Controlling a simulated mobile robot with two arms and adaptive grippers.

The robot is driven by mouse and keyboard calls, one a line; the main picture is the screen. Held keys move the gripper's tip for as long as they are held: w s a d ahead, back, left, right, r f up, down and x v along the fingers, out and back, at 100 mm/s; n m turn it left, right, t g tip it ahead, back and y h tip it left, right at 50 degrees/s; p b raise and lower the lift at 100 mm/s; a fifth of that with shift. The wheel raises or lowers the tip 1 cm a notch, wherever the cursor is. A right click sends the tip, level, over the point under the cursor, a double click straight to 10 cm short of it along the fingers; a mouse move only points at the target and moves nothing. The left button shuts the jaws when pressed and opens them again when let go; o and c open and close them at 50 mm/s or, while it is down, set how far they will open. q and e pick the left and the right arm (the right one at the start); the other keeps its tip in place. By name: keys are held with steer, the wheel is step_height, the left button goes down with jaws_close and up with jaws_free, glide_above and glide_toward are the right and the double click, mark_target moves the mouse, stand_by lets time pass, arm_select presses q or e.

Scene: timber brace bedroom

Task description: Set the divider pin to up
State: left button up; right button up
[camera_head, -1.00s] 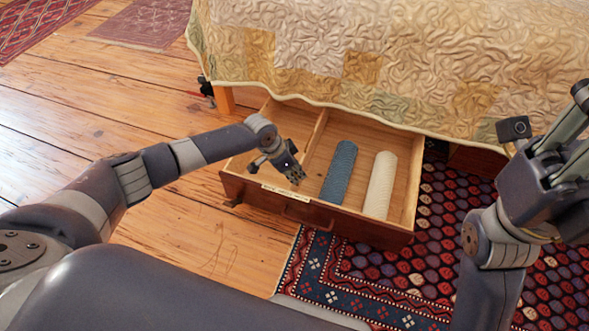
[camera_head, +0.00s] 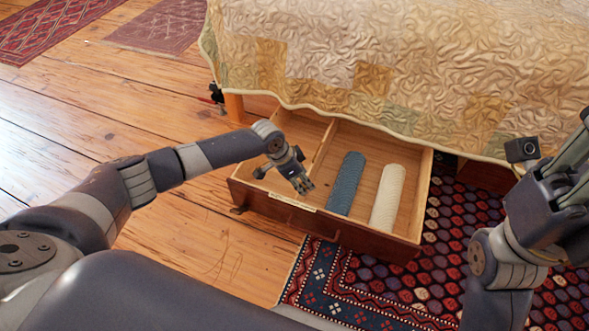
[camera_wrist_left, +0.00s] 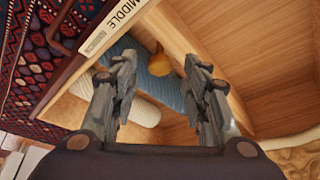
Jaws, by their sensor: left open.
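A small brass-coloured knob (camera_wrist_left: 160,63), which looks like the divider pin, shows at the drawer's divider (camera_wrist_left: 195,50) in the left wrist view. Its up or down setting cannot be told. My left gripper (camera_wrist_left: 160,77) is open, with one finger on each side of the knob in that view; contact cannot be seen. In the head view my left gripper (camera_head: 303,186) is over the front of the open drawer (camera_head: 300,214), near the divider (camera_head: 324,145), and hides the knob. My right gripper (camera_head: 572,165) is raised at the right edge, partly cut off.
A blue roll (camera_head: 346,183) and a cream roll (camera_head: 387,197) lie right of the divider. A label reading "MIDDLE" (camera_wrist_left: 118,22) is on the drawer's front edge. The quilted bed (camera_head: 400,70) overhangs the drawer's back.

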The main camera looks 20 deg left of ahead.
arm_select(q)
steer(key=v, duration=1.1)
